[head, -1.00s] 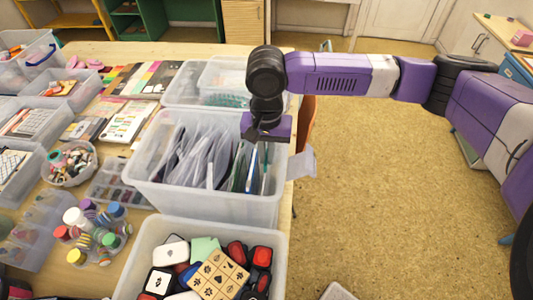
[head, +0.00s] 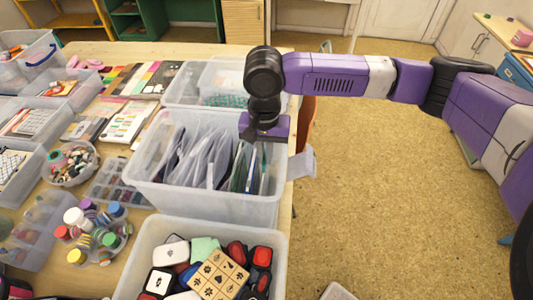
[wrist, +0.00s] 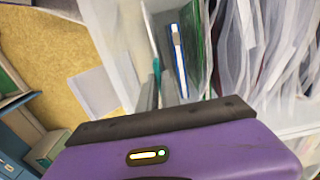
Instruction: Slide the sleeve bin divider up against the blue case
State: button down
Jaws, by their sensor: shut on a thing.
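The clear sleeve bin (head: 205,200) stands at the table's right edge, filled with pale upright sleeves. My gripper (head: 262,140) reaches down into the bin's right end. In the wrist view its grey fingers (wrist: 159,92) close on a thin upright panel with a teal edge (wrist: 157,67), which I take for the divider. Its lower part is hidden. The narrow blue case (wrist: 179,55), with a white face, stands upright on the divider's sleeve side. It also shows in the head view (head: 251,168). A narrow gap seems to lie between them; contact lower down cannot be seen.
A green folder (wrist: 194,38) stands beside the case. A bin of stamps and inkpads (head: 150,235) sits in front, a lidded clear bin (head: 185,85) behind. A pale flap (head: 302,164) sticks out past the table edge. Open floor lies to the right.

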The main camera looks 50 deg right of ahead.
jog(key=w+a, duration=0.1)
jog(key=w+a+p, duration=0.1)
jog(key=w, duration=0.1)
jog(key=w+a, duration=0.1)
jog(key=w, duration=0.1)
jog(key=shift+r+p, duration=0.1)
jog(key=shift+p, duration=0.25)
jog(key=shift+a, duration=0.1)
jog(key=c, duration=1.6)
grip_release()
jog(key=shift+o, duration=0.2)
notch_tip(320, 180, up, 8)
jog(key=b, duration=0.1)
